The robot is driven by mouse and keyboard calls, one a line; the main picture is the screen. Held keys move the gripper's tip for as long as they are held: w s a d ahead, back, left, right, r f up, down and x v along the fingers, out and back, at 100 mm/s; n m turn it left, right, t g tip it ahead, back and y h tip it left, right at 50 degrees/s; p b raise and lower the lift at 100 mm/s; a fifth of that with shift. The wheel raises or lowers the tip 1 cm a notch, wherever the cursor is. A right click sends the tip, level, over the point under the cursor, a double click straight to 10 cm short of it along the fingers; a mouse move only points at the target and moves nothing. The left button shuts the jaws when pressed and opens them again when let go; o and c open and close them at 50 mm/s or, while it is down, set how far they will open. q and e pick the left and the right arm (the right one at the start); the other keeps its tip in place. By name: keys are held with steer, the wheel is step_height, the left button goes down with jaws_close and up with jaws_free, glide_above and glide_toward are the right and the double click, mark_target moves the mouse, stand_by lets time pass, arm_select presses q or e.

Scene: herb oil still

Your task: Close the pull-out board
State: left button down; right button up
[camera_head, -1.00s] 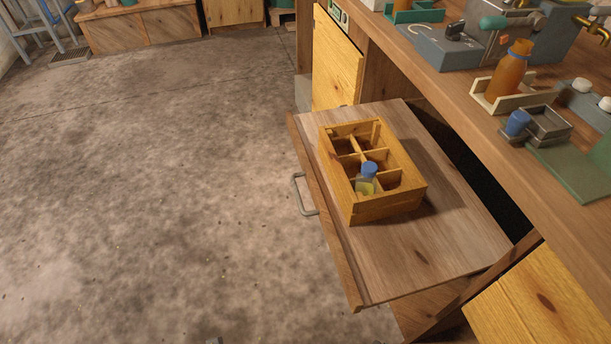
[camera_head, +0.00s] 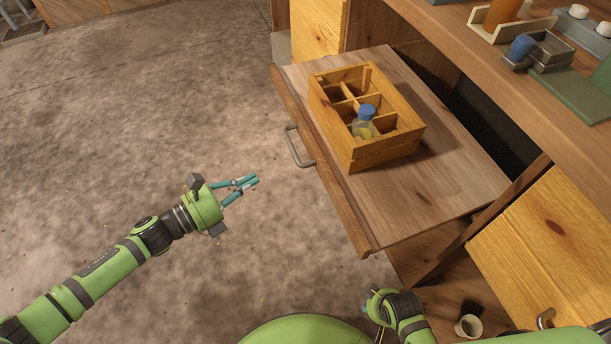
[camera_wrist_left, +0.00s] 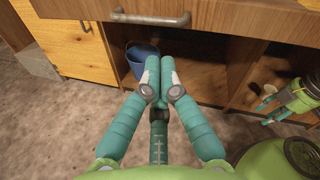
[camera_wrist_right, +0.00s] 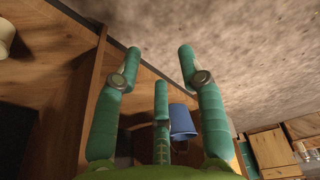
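The pull-out board (camera_head: 420,185) is pulled out from the bench, with a dark gap behind it. Its front carries a grey bar handle (camera_head: 297,147), which also shows at the top of the left wrist view (camera_wrist_left: 150,18). A wooden divided crate (camera_head: 365,160) stands on the board, holding a blue-capped bottle (camera_head: 364,122). My left gripper (camera_head: 250,184) is left of and below the handle, apart from it; its fingertips are together with nothing between them. My right gripper (camera_wrist_right: 160,62) is open and empty, low near the bench front; its fingers are mostly hidden in the head view.
The bench top (camera_head: 470,50) holds an orange bottle in a tray and a green plate. A yellow cabinet door (camera_head: 550,240) is at the right. Under the board are an open shelf with a cup (camera_head: 468,326) and a blue bucket (camera_wrist_left: 142,62). The floor at left is clear.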

arm_select(q)
steer(key=s+r+m+g+h, duration=0.2)
steer(key=s+r+m+g, duration=0.15)
steer(key=m, duration=0.45)
glide_toward(323, 170)
steer(key=shift+m+g, duration=0.3)
steer(key=shift+g, duration=0.15)
steer(key=x, duration=0.5)
steer(key=shift+w+d+r, duration=0.15)
steer(key=shift+w+d, duration=0.05)
steer(key=shift+x, duration=0.8)
arm_select(e)
steer(key=shift+s+a, duration=0.25)
steer(key=shift+s, duration=0.15)
